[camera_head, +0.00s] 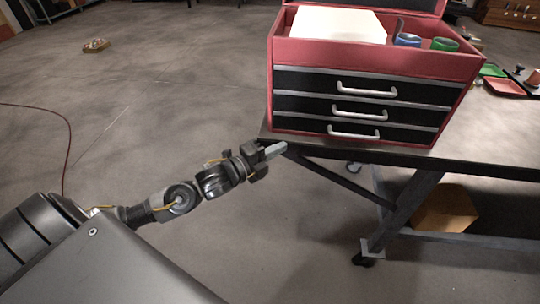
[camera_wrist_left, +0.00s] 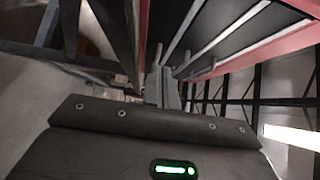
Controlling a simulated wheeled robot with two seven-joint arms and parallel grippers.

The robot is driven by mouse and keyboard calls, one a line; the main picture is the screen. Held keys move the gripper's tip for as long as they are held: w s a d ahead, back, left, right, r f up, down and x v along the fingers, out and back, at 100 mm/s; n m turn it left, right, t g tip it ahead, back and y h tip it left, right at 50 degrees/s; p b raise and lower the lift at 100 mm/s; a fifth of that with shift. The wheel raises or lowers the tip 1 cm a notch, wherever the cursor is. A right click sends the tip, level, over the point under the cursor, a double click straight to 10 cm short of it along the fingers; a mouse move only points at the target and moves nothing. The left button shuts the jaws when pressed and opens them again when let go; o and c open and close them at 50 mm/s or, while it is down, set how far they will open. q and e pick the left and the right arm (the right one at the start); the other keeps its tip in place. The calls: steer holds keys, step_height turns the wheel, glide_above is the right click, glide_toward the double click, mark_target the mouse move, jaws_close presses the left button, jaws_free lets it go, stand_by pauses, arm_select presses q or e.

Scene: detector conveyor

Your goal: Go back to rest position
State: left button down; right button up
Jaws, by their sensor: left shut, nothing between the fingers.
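My left gripper (camera_head: 275,150) is at the end of my left arm, which reaches in from the lower left. Its fingers are shut and empty, beside the table's left corner and just below the red toolbox (camera_head: 380,65). In the left wrist view the shut fingers (camera_wrist_left: 163,88) point toward the toolbox's drawer side. I cannot tell whether they touch the table edge. My right gripper is not in either view.
The dark table (camera_head: 480,152) carries the red toolbox with three closed black drawers, and small trays (camera_head: 503,86) on the right. A cardboard box (camera_head: 445,208) is under the table. The floor (camera_head: 150,100) to the left is mostly clear, with a red cable (camera_head: 68,150).

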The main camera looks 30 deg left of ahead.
arm_select(q)
steer(key=shift+v, duration=1.15)
steer(key=shift+d+r, duration=0.1)
